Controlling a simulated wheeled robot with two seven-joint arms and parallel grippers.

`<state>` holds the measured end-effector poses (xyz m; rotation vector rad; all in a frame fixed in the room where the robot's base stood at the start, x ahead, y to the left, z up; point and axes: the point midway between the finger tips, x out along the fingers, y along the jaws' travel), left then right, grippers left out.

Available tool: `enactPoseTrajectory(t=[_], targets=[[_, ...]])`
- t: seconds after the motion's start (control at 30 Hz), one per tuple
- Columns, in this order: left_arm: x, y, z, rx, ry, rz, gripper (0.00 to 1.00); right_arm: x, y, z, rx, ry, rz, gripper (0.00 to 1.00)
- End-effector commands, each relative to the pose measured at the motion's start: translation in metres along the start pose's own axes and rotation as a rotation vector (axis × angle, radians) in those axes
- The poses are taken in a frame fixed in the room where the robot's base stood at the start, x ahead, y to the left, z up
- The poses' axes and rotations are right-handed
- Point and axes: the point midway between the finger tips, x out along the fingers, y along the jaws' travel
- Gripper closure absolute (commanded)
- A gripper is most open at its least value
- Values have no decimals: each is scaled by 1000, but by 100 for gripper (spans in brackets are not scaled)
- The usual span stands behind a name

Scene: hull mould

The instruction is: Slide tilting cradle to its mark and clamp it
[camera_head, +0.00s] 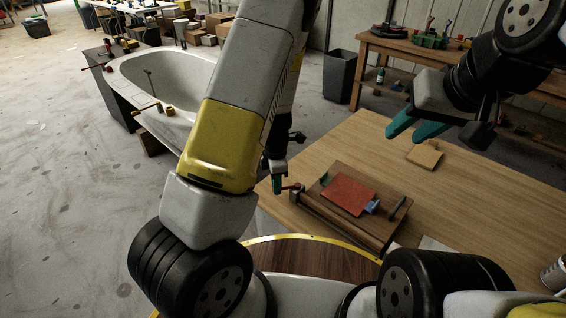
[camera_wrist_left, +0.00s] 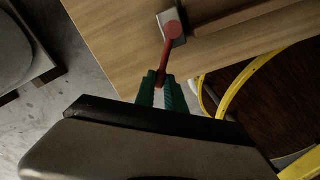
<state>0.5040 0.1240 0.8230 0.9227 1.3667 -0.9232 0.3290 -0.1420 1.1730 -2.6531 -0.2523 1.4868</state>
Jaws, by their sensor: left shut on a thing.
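The tilting cradle appears to be the dark wooden board (camera_head: 383,222) on the wooden table, with a red plate (camera_head: 347,195) and small blue pieces on top. At its left edge is a red lever (camera_head: 292,187), likely the clamp handle. It also shows in the left wrist view (camera_wrist_left: 167,58) rising from a grey block. My left gripper (camera_head: 278,184) is shut on the lever's end; in the wrist view its green fingers (camera_wrist_left: 159,90) close around it. My right gripper (camera_head: 403,134) is open and empty above the table, behind the board. I cannot make out the mark.
A small light wooden block (camera_head: 425,156) lies on the table (camera_head: 490,200) behind the cradle. The table right of the cradle is mostly clear. A white tub-shaped hull (camera_head: 140,72) stands back left, a dark bin (camera_head: 341,75) behind, and a workbench (camera_head: 400,50) at the back right.

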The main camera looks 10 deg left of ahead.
Motion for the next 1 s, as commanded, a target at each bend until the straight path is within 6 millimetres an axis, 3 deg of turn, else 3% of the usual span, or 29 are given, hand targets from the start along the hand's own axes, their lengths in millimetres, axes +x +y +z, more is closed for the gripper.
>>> enactPoseTrajectory(t=[0.3, 0.87, 0.9, 1.0], targets=[[-1, -8, 2, -124, -2, 2, 100, 0, 0, 0, 0, 0, 0, 64], [-1, -9, 2, -150, -2, 3, 100, 0, 0, 0, 0, 0, 0, 64], [-1, -9, 2, -150, -2, 2, 78, 0, 0, 0, 0, 0, 0, 64], [-1, -10, 2, -150, -2, 2, 64, 0, 0, 0, 0, 0, 0, 64]])
